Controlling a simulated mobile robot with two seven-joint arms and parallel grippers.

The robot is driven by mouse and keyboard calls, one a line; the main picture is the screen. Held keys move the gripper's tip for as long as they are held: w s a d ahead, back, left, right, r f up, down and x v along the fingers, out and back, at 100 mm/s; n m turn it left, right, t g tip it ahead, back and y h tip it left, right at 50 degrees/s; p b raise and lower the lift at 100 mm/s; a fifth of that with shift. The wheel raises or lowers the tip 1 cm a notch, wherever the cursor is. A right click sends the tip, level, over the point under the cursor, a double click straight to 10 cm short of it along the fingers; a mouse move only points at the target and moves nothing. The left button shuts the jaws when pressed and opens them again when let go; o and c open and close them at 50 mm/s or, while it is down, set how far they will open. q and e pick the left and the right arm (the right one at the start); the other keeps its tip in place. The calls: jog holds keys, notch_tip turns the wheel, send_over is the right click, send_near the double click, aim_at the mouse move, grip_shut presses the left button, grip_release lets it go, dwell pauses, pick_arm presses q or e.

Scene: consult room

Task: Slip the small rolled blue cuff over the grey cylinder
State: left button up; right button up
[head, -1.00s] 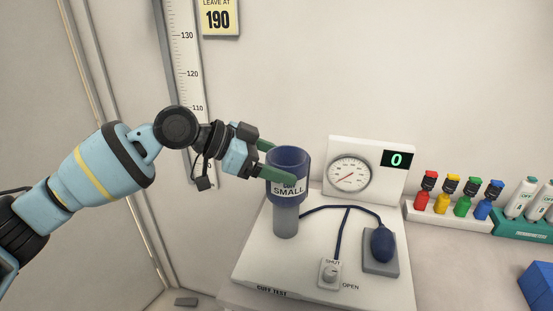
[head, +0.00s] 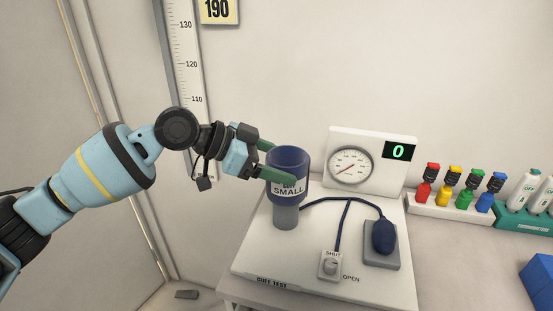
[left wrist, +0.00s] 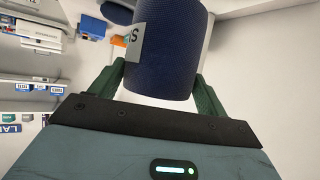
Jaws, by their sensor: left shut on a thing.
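The small rolled blue cuff (head: 289,168) is a dark blue open tube with a white label reading SMALL. It stands upright around the upper part of the grey cylinder (head: 286,217), whose lower part shows beneath it. The cylinder's top is hidden by the cuff. My left gripper (head: 270,159) is shut on the cuff from the left, one green finger on each side. In the left wrist view the cuff (left wrist: 165,50) fills the space between the green fingers. My right gripper is not in view.
The cylinder stands on a white CUFF TEST board (head: 300,262) with a gauge (head: 350,165), a display reading 0, a valve knob (head: 330,266) and a blue bulb (head: 384,236) joined by a hose. Coloured bottles (head: 460,190) stand to the right, a blue box (head: 538,283) at the right edge.

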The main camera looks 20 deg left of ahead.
pick_arm(q)
jog(key=shift+f, duration=0.4)
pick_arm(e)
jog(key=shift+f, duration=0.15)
pick_arm(q)
jog(key=shift+f, duration=0.45)
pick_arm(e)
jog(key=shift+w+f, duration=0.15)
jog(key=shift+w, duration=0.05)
pick_arm(q)
jog(key=shift+f+b, duration=0.35)
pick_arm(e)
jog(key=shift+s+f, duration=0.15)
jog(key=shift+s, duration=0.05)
pick_arm(q)
jog(key=shift+f, duration=0.35)
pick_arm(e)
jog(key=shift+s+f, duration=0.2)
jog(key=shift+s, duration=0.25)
pick_arm(q)
jog(key=shift+f, duration=0.1)
jog(key=shift+f, duration=0.35)
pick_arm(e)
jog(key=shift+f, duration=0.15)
pick_arm(q)
jog(key=shift+f+b, duration=0.35)
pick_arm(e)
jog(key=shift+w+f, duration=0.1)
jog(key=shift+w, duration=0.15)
